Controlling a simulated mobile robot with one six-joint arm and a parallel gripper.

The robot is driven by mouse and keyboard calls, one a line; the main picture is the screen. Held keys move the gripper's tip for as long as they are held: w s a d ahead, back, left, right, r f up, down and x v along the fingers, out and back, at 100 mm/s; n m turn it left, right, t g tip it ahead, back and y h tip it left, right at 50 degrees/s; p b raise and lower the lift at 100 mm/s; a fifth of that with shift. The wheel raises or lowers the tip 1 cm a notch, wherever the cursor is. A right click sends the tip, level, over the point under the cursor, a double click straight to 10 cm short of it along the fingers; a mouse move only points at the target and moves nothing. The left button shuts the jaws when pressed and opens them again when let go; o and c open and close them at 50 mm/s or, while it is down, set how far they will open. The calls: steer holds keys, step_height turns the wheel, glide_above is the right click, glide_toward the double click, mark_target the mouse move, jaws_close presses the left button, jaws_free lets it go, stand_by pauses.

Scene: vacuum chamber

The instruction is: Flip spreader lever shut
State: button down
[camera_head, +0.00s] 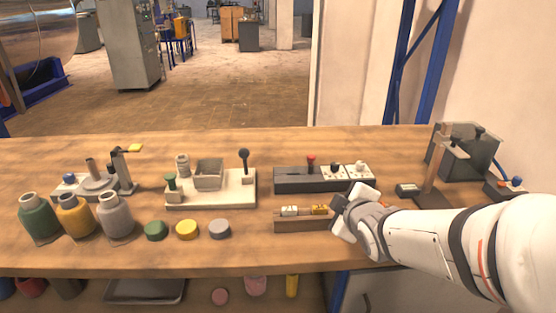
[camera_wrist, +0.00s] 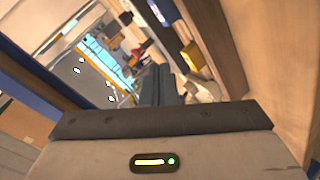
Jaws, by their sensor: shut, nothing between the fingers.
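A cream base (camera_head: 240,200) in the middle of the bench carries an upright lever (camera_head: 244,157) with a black ball knob, an open box and a green-knobbed post. To its right a dark block (camera_head: 290,181) carries a red-knobbed lever (camera_head: 311,161) and white parts. I cannot tell which of these is the spreader lever.
Three jars (camera_head: 75,220) and several coloured lids (camera_head: 187,229) stand at the front left. A stand (camera_head: 122,172) is behind the jars. A wooden post (camera_head: 437,170) and a grey box (camera_head: 465,155) are at the right, near my arm. The back strip of the bench is clear.

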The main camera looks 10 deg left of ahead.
mark_target(245, 162)
steer(key=a+n+y+b, duration=0.1)
steer(key=a+n, duration=0.1)
steer(key=a+f+n+t+y+b, duration=0.1)
steer(key=a+n+y, duration=0.1)
steer(key=w+a+f+n+y+b, duration=0.1)
steer(key=a+n, duration=0.1)
steer(key=a, duration=0.1)
steer(key=shift+w+a+t, duration=0.1)
steer(key=shift+t, duration=0.2)
steer(key=s+a+n+y+b, duration=0.1)
steer(key=a+n+y, duration=0.1)
steer(key=s+a+n+y+b, duration=0.1)
steer(key=a+n+y, duration=0.2)
steer(key=s+a+n+y+b, duration=0.1)
steer(key=a+n+y, duration=0.1)
steer(key=shift+a+n+b, duration=0.35)
steer(key=shift+a+n, duration=0.05)
steer(key=shift+s+a+r+n+g+y, duration=0.3)
steer(key=shift+s+n+g+y, duration=0.1)
steer(key=shift+y, duration=0.2)
steer(key=shift+w, duration=0.15)
steer(key=w+d+p+x, duration=0.1)
steer(key=w+x, duration=0.1)
steer(key=x, duration=1)
steer(key=shift+w+d+r, duration=0.2)
steer(key=shift+w+r, duration=0.05)
steer(key=shift+w+r, duration=0.1)
